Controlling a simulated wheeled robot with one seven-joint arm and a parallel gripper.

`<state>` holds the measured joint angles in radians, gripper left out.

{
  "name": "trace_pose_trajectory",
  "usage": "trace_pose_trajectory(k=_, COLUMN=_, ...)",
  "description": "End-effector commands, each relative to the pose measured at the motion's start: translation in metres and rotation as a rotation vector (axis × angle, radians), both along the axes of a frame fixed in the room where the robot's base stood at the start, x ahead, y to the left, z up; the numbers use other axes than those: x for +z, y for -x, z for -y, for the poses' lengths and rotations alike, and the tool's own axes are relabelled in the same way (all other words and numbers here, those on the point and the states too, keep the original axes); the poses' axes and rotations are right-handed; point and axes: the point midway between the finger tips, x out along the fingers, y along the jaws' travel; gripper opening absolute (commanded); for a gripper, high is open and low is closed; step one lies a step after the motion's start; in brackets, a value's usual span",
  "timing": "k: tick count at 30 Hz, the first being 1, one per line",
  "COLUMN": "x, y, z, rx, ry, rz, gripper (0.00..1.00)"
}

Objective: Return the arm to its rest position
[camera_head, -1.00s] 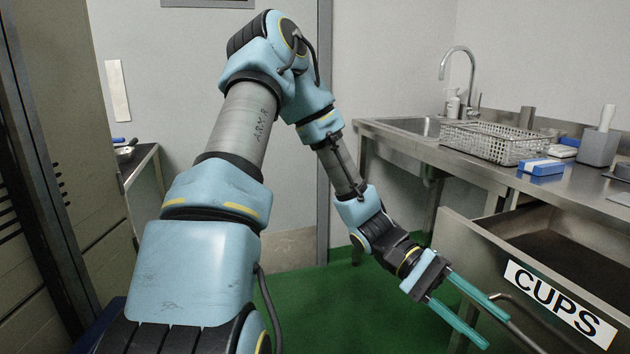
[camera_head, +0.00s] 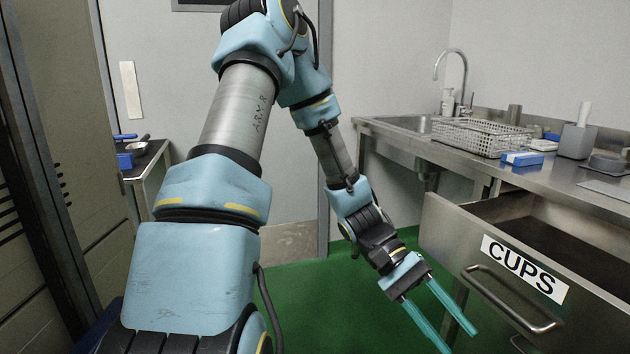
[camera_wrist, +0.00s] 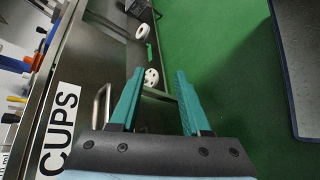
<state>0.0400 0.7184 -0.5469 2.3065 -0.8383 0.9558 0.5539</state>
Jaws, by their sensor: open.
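My gripper (camera_head: 441,318) hangs low over the green floor, to the left of the open drawer labelled CUPS (camera_head: 524,268). Its two teal fingers are spread apart with nothing between them. In the wrist view the gripper (camera_wrist: 158,88) also shows open and empty. The drawer's handle (camera_head: 512,300) is to the right of the fingers and apart from them in the head view. My arm is bent, rising from the lower left and coming down toward the drawer.
A steel counter (camera_head: 400,133) with a sink, a wire basket (camera_head: 482,137) and a blue box (camera_head: 522,159) runs along the right. A dark cabinet (camera_head: 70,150) stands close on the left. Green floor (camera_head: 300,300) is clear in the middle.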

Motion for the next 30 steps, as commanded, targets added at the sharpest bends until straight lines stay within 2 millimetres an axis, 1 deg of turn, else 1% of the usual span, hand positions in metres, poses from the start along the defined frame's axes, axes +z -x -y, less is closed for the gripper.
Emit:
trace_pose_trajectory(k=5, x=-0.014, y=-0.015, z=-0.035, rx=-0.002, ry=-0.13, rz=0.128, gripper=0.47)
trace_pose_trajectory(k=8, x=-0.02, y=-0.027, z=-0.061, rx=0.003, ry=-0.218, rz=0.218, gripper=0.47)
trace_pose_trajectory(k=11, x=-0.024, y=-0.044, z=-0.095, rx=0.021, ry=-0.323, rz=0.331, gripper=0.47)
trace_pose_trajectory(k=14, x=-0.022, y=-0.068, z=-0.137, rx=0.06, ry=-0.446, rz=0.48, gripper=0.47)
trace_pose_trajectory(k=15, x=-0.019, y=-0.077, z=-0.154, rx=0.08, ry=-0.493, rz=0.54, gripper=0.47)
trace_pose_trajectory(k=18, x=-0.008, y=-0.097, z=-0.191, rx=0.131, ry=-0.585, rz=0.669, gripper=0.47)
trace_pose_trajectory(k=21, x=0.004, y=-0.112, z=-0.22, rx=0.18, ry=-0.649, rz=0.774, gripper=0.47)
trace_pose_trajectory(k=24, x=0.017, y=-0.124, z=-0.243, rx=0.228, ry=-0.695, rz=0.867, gripper=0.47)
trace_pose_trajectory(k=28, x=0.035, y=-0.135, z=-0.27, rx=0.291, ry=-0.741, rz=0.974, gripper=0.47)
trace_pose_trajectory(k=30, x=0.054, y=-0.136, z=-0.27, rx=0.292, ry=-0.743, rz=0.972, gripper=0.47)
